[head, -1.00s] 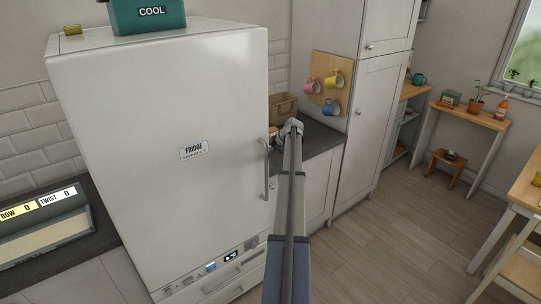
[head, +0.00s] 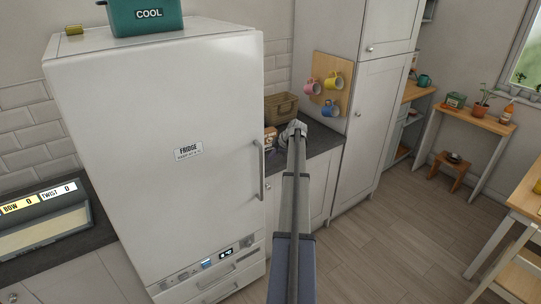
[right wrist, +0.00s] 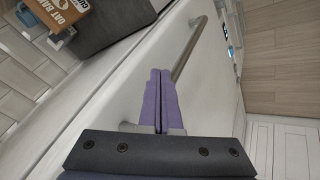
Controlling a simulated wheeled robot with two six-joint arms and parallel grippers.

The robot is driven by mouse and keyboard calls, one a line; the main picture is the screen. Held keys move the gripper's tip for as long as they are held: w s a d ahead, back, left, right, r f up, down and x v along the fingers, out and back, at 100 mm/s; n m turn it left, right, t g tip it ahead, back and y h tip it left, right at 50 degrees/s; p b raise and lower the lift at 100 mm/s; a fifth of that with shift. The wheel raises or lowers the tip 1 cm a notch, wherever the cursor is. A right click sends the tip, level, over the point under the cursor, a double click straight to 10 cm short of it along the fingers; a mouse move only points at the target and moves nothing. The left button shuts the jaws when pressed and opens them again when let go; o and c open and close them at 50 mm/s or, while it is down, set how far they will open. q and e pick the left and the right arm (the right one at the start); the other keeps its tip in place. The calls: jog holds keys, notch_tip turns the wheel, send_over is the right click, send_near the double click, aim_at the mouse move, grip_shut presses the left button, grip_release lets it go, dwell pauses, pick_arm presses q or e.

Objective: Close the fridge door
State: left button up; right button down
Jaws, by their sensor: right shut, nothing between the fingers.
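The white fridge (head: 150,110) stands at the left in the head view. Its door fills the front, with a FRIDGE label and a vertical grey handle (head: 259,172) near its right edge. No wide gap shows along the door; whether it is fully shut I cannot tell. My right gripper (head: 297,127) is to the right of the handle in the head view. In the right wrist view its two purple fingers (right wrist: 161,72) are together and empty. They overlap the handle bar (right wrist: 190,48); contact is unclear. My left gripper is out of view.
A teal COOL box (head: 148,15) sits on the fridge top. A brown basket (head: 281,106) stands on the dark counter right of the fridge. Coloured mugs (head: 331,108) hang on a board beyond. A display unit (head: 45,218) is at left. Open floor (head: 385,230) lies at right.

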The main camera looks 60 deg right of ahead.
jog(key=s+d+r+p, duration=0.1)
jog(key=s+r+p, duration=0.3)
jog(key=r, duration=0.1)
jog(key=shift+s+d+r+p, duration=0.3)
jog(key=shift+s+p, duration=0.1)
